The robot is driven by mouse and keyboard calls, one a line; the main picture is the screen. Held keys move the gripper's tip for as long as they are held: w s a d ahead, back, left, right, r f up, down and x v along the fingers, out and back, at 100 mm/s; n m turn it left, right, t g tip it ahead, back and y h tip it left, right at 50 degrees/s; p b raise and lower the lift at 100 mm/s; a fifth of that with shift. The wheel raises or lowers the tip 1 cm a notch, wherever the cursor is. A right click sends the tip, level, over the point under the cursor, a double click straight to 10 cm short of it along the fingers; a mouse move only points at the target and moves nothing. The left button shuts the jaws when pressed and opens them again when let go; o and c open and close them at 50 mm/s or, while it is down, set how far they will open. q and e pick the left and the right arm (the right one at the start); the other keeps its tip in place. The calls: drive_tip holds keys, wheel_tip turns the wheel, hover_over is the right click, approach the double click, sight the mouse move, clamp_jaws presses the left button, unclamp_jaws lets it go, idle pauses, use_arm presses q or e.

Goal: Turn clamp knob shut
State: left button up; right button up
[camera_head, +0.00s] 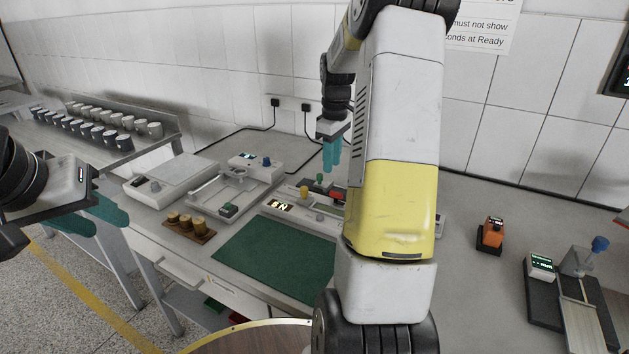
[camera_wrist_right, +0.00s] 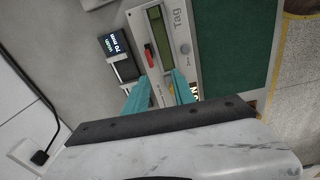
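No knob is labelled as the clamp knob, so I cannot tell which one it is. A blue knob (camera_head: 600,243) tops a grey block on the dark fixture (camera_head: 541,298) at the right. Another blue knob (camera_head: 266,161) sits on a white box at the back. A yellow knob (camera_head: 304,191) and a green knob (camera_head: 320,178) stand near the bench middle. My left gripper (camera_head: 98,226) is open and empty at the left.
A green mat (camera_head: 270,258) lies clear at the bench front. A wooden block with brass weights (camera_head: 188,227) is left of it. An orange device (camera_head: 491,234) stands to the right. Several cups (camera_head: 105,132) fill a rack at far left. My right arm hides the bench middle.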

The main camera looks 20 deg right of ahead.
sight(336, 192)
drive_tip(key=shift+n+g, duration=0.3)
drive_tip(key=d+f, duration=0.1)
drive_tip(key=w+f, duration=0.1)
drive_tip(key=d+f, duration=0.1)
drive_tip(key=f, duration=0.1)
drive_tip(key=shift+w+d, duration=0.15)
drive_tip(key=shift+d, duration=0.15)
wheel_tip(336, 192, down, 7)
drive_tip(key=shift+f, duration=0.1)
clamp_jaws()
